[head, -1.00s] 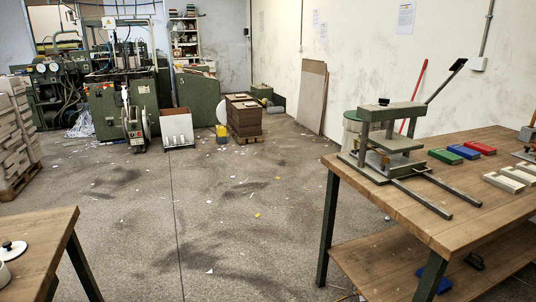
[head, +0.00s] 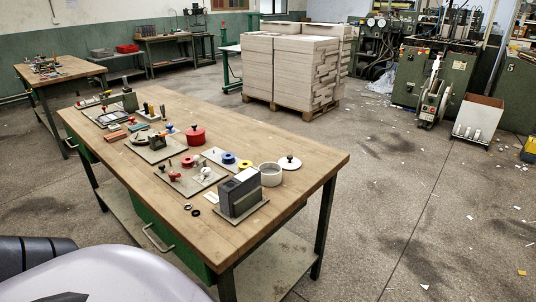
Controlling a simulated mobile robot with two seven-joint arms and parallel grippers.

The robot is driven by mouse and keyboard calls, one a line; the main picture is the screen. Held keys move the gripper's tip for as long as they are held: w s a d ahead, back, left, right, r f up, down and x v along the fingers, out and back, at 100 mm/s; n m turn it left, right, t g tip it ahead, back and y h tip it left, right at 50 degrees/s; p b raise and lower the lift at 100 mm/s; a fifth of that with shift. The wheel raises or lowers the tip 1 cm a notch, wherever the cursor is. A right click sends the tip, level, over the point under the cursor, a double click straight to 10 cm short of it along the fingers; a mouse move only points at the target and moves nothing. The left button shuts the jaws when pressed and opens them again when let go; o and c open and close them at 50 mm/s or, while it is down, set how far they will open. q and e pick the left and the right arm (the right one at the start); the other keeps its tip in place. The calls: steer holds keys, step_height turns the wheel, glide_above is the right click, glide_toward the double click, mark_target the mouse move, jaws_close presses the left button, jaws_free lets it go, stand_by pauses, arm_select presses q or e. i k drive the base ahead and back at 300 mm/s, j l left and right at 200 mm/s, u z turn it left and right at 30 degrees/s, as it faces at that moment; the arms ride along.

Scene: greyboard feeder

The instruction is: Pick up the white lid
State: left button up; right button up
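The white lid (head: 289,163) lies near the right end of the wooden workbench (head: 320,158). It is a flat white disc with a dark knob on top. Neither of my grippers shows in the head view. A pale rounded part of my own body fills the lower left corner.
A grey block-like fixture (head: 240,193) stands in front of the pot. A red lidded pot (head: 195,134) and boards with knobs and coloured rings lie further left. Stacked greyboard (head: 290,70) on a pallet stands behind. The floor right of the bench is open.

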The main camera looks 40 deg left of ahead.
mark_target(289, 162)
steer(key=i+u, duration=0.15)
steer(key=u, duration=0.25)
steer(key=i+l+u, duration=0.15)
steer(key=u, duration=0.3)
steer(key=i+l+u, duration=0.1)
steer(key=u, duration=0.3)
steer(key=i+l+u, duration=0.1)
steer(key=l+u, duration=0.15)
steer(key=u, duration=0.15)
steer(key=l+u, duration=0.2)
steer(key=u, duration=0.2)
steer(key=i+l+u, duration=0.15)
steer(key=l+u, duration=0.2)
steer(key=i+l+u, duration=0.1)
steer(key=l+u, duration=0.2)
